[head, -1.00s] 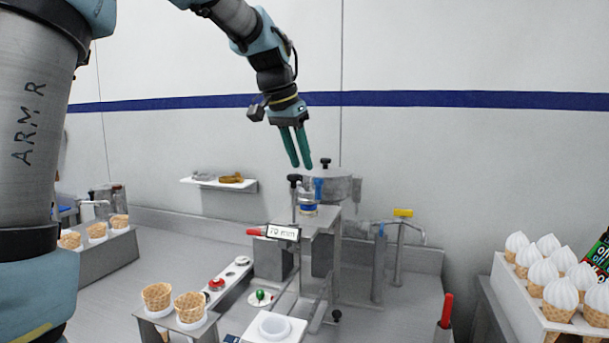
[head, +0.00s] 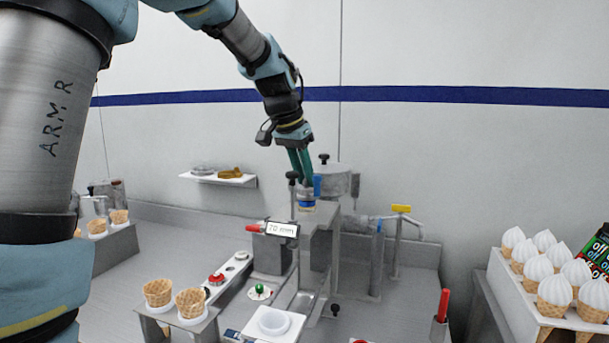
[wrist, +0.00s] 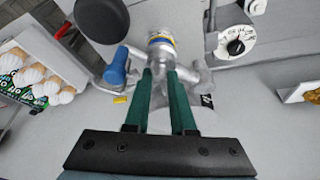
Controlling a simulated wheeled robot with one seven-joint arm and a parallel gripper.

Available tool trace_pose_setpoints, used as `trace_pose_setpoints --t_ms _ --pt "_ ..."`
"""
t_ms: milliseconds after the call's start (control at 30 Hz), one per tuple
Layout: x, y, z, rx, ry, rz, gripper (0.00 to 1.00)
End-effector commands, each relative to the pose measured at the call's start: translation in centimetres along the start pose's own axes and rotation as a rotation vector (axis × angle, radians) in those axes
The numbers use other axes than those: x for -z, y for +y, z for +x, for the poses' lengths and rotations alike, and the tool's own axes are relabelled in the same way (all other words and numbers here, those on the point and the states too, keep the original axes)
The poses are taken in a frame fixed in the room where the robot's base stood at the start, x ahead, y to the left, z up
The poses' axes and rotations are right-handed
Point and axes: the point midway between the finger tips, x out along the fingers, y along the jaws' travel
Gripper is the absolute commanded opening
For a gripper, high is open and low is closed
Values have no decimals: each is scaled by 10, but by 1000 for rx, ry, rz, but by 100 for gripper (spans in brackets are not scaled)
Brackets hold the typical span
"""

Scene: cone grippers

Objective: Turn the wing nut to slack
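My gripper (head: 304,182) points down, with its two green fingers at the small silver fitting above a blue and yellow banded collar (head: 306,205) on the metal stand. In the wrist view the fingertips (wrist: 159,72) are apart, one on each side of a silver part, just short of the banded collar (wrist: 160,40). That silver part looks like the wing nut, but its wings are not clearly made out. I cannot tell whether the fingers touch it. A blue handle (head: 318,186) stands right beside the fingers and also shows in the wrist view (wrist: 118,66).
Behind stands a metal pot (head: 333,180) with a black knob. Waffle cones (head: 158,292) stand front left, and a tray of topped cones (head: 512,290) stands right.

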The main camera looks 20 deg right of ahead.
Motion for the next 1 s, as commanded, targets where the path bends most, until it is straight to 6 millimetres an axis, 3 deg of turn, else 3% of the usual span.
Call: trace_pose_setpoints --t_ms 567,1000 --pt "0 0 0 10 0 -21 0" --pt "1 4 1 118 1 -279 0"
